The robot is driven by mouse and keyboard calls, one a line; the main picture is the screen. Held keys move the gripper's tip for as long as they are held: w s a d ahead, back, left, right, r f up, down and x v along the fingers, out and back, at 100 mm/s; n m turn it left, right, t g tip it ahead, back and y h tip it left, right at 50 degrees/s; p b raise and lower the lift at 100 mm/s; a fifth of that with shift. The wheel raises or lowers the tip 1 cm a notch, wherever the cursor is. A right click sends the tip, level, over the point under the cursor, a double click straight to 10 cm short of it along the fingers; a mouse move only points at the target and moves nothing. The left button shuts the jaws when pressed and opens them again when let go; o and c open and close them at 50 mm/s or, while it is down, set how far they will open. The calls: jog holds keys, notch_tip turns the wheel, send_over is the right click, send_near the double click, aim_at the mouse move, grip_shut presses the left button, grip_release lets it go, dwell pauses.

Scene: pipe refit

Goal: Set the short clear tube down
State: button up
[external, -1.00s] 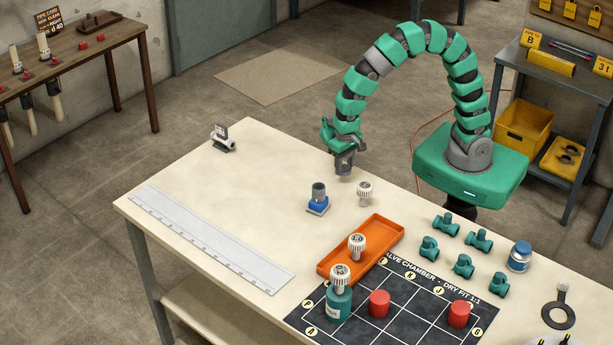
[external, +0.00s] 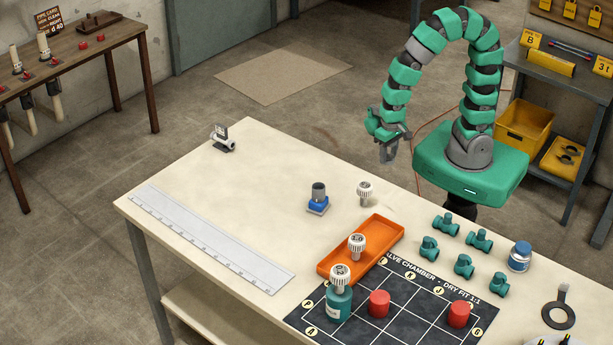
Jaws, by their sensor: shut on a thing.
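My gripper (external: 388,156) hangs in the air beyond the far right edge of the bench (external: 265,180), pointing down. It is shut on the short clear tube, which is too small and see-through to make out clearly between the fingers. The gripper is well clear of the bench top and touches nothing on it.
A grey cylinder on a blue base (external: 318,199) and a white ribbed-cap part (external: 364,192) stand near the orange tray (external: 392,240). Several teal fittings (external: 464,266) and the black grid mat (external: 400,320) fill the right. The bench's left-middle is clear.

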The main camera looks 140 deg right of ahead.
jog(key=shift+m, duration=0.3)
jog(key=w+d, duration=0.1)
jog(key=d, duration=0.2)
jog(key=w+d, duration=0.2)
jog(key=d, duration=0.1)
jog(key=w+d+r, duration=0.1)
jog(key=d, duration=0.2)
jog(key=shift+w+d+p, duration=0.3)
jog(key=shift+w+d, duration=0.05)
jog(key=shift+m, duration=0.5)
jog(key=d, duration=0.4)
jog(key=w+d, duration=0.1)
jog(key=d, duration=0.3)
jog(key=w+d, duration=0.1)
jog(key=d, duration=0.4)
jog(key=shift+f, duration=0.35)
send_over(276, 157)
jog(key=shift+s+a+f, duration=0.15)
jog(key=shift+s+f, duration=0.05)
jog(key=shift+f, duration=0.2)
jog(key=shift+s+a+f, duration=0.15)
jog(key=shift+s+f, duration=0.05)
jog(key=shift+f, duration=0.2)
jog(key=shift+w+d, duration=0.4)
jog(key=shift+d, duration=0.05)
jog(key=shift+a+f, duration=0.1)
jog(key=shift+f, duration=1.65)
jog(key=o, duration=1)
jog(key=shift+c, duration=0.2)
